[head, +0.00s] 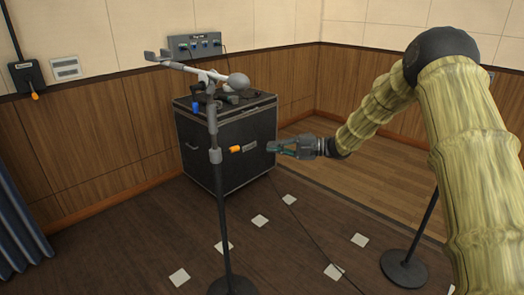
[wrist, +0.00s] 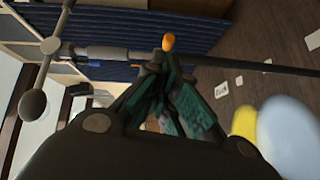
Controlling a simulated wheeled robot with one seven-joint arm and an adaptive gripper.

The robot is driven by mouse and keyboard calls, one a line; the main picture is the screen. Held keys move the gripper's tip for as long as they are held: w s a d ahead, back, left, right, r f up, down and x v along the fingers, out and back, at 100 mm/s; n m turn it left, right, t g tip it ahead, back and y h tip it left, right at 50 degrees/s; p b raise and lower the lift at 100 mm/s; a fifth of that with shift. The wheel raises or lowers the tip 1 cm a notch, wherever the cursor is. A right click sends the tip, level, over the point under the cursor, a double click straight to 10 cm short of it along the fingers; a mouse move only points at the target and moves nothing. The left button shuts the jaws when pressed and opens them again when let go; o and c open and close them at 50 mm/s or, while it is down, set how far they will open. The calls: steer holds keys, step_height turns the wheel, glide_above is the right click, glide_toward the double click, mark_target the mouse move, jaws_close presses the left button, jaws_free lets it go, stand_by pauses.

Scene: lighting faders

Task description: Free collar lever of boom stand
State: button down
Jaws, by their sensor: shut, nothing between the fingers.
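The boom stand (head: 220,190) stands upright in the middle of the head view, its boom crossing the top. A grey collar (head: 215,156) sits partway up its pole. The collar lever, with an orange tip (head: 235,149), points right from the collar. My gripper (head: 271,147) is to the right of the lever, shut and empty, pointing left toward it. In the head view a gap shows between them. In the wrist view the orange tip (wrist: 168,42) lies just beyond my fingertips (wrist: 162,65), the pole running across behind them. I cannot tell whether they touch there.
A black flight case (head: 225,145) with small items on top stands behind the stand. A wall box with an orange lever (head: 27,78) is at left. Another round stand base (head: 404,269) is at lower right. White squares (head: 260,221) mark the floor.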

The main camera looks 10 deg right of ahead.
steer(key=shift+w+d, duration=0.2)
steer(key=shift+d, duration=0.7)
